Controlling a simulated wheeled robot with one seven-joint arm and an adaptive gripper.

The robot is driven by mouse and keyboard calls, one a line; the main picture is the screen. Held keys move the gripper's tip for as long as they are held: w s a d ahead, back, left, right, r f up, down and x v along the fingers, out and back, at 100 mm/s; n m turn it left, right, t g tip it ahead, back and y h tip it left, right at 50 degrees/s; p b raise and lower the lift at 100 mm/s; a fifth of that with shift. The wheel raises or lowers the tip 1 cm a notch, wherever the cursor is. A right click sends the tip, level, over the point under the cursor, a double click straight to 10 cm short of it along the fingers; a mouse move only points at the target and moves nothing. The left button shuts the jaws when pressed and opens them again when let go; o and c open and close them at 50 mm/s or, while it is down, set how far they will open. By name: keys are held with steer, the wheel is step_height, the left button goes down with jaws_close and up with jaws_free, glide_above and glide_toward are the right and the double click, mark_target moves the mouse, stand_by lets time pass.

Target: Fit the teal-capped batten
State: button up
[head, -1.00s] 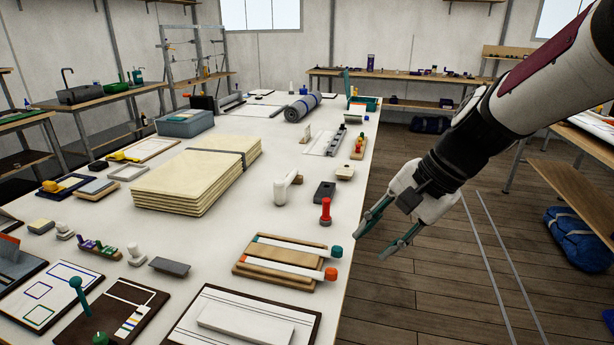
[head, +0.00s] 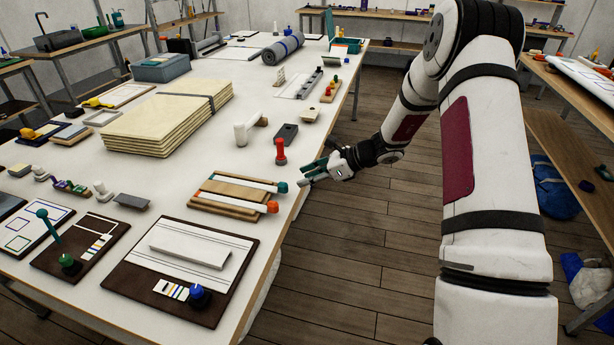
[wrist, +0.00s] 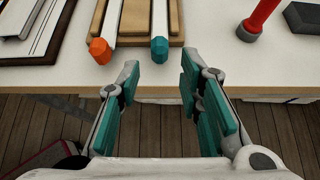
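The teal-capped batten (head: 241,181) is a white strip lying on a wooden rack (head: 229,194) near the table's right edge. Its teal cap (head: 283,187) points towards my gripper and also shows in the wrist view (wrist: 160,49). An orange-capped batten (head: 232,201) lies parallel on the same rack, its orange cap (wrist: 100,51) to the left in the wrist view. My gripper (head: 305,174) is open and empty, just off the table edge. In the wrist view its teal-padded fingers (wrist: 157,85) stand apart, with the teal cap ahead between them and not touched.
A red-handled tool (head: 280,151) and a dark block (head: 287,133) stand beyond the rack. A dark board (head: 130,284) with a white panel and a blue knob (head: 199,296) lies nearer. Stacked cream sheets (head: 150,141) fill the table's middle. Wooden floor is clear right of the table.

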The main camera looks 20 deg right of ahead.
mark_target(287, 183)
steer(key=b+x, duration=0.3)
steer(key=x, duration=0.5)
steer(key=shift+f, duration=0.1)
jaws_close()
steer(key=shift+r, duration=0.3)
steer(key=shift+r+p, duration=0.9)
steer(key=shift+r, duration=1.5)
